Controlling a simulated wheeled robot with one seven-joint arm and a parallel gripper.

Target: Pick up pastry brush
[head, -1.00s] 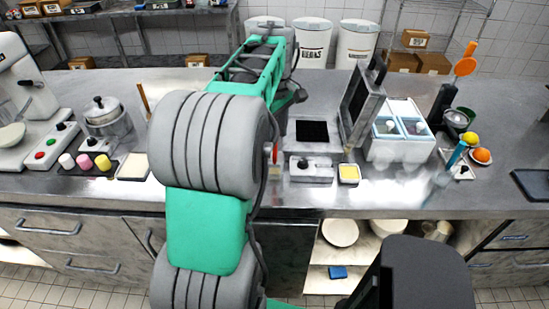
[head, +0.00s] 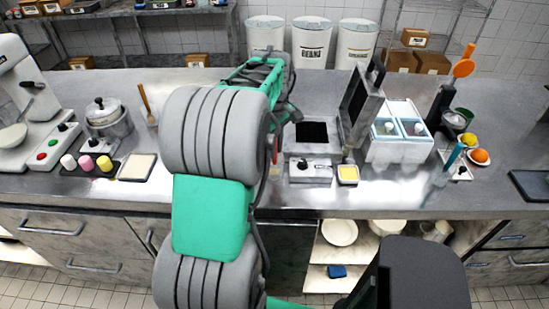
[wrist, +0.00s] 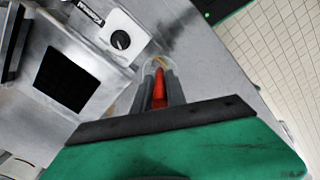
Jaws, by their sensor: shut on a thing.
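My gripper shows in the wrist view (wrist: 158,95), its two grey fingers shut on a red handle, which I take to be the pastry brush (wrist: 159,88). A small yellowish part and a pale, clear-looking rounded edge show just beyond the fingertips; I cannot tell whether that edge is a holder around the brush. In the head view my arm hides the gripper and most of the brush; only a bit of red (head: 275,150) shows at the arm's right edge.
A press-like appliance with a dark square plate and raised lid (head: 357,100) stands close right of my arm; its knob (wrist: 120,40) is near my gripper. A small yellow dish (head: 348,174) sits at its front. Left are a lidded pot (head: 108,122) and a wooden-handled tool (head: 147,103).

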